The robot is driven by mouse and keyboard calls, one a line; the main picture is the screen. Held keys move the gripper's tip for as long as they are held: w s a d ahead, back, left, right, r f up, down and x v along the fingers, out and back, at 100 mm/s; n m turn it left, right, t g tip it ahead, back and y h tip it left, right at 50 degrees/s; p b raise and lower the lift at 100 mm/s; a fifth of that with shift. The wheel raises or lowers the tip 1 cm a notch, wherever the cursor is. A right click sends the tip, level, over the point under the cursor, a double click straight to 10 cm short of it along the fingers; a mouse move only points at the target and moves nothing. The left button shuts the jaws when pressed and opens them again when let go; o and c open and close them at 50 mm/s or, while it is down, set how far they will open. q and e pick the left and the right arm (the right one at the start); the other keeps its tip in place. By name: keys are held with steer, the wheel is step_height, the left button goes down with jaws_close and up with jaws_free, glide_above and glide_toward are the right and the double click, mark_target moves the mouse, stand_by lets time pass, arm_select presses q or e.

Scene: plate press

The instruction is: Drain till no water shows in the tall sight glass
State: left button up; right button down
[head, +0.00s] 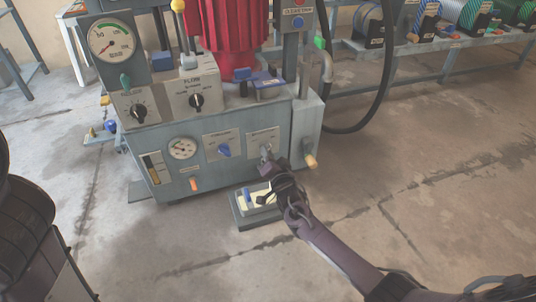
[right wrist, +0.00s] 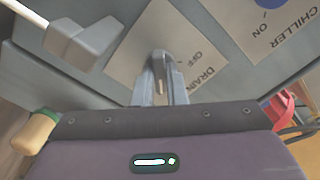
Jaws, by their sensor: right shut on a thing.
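The drain valve handle (head: 266,150) is a small grey part on the lower right of the machine's front panel. In the right wrist view the drain plate (right wrist: 185,62) reads DRAIN and OFF, with the grey handle (right wrist: 158,58) in front of it. My right gripper (head: 271,166) is shut on this handle; its fingers show in the right wrist view (right wrist: 160,85) and partly cover the handle. A tall narrow sight glass (head: 152,168) sits at the panel's left end; it is dark above and paler below, too small to read. My left gripper is not in view.
A blue chiller knob (head: 224,150) and a round gauge (head: 183,148) are left of the drain. A wooden-handled tap (head: 310,161) sticks out at right. A grey tray (head: 243,222) lies on the floor below. Floor to the right is clear.

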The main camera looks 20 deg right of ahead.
steer(key=shift+n, duration=0.4)
steer(key=n+p, duration=0.2)
steer(key=n, duration=0.1)
steer(key=shift+n, duration=0.3)
steer(key=n+p, duration=0.1)
steer(key=n, duration=0.4)
steer(key=shift+n+p, duration=0.3)
steer(key=shift+p, duration=0.05)
steer(key=n+p, duration=0.1)
steer(key=n, duration=0.4)
steer(key=shift+n, duration=1.3)
steer(key=shift+f+n, duration=0.1)
steer(key=shift+n, duration=0.2)
steer(key=c, duration=1.5)
jaws_free()
